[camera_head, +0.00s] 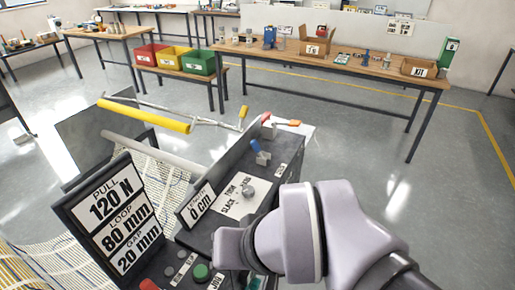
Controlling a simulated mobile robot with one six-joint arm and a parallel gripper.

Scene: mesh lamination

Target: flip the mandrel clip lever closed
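A machine with a dark top panel (290,165) stands in front of me. At its far end is a short orange lever (287,123) beside a red piece (265,117), sticking out to the right. A blue lever (256,146) stands tilted up from a small grey block (263,158), nearer to me. I cannot tell for certain which is the mandrel clip lever. A yellow roller (145,116) and a pale roller (150,148) lie left of the panel. My lilac arm links cover the near right of the panel; my gripper's fingers do not show.
A smaller sign (197,204) and a knob (248,191) are on the panel. A green button (201,271) is close to my arm. Workbenches (330,65) stand farther back beyond open floor.

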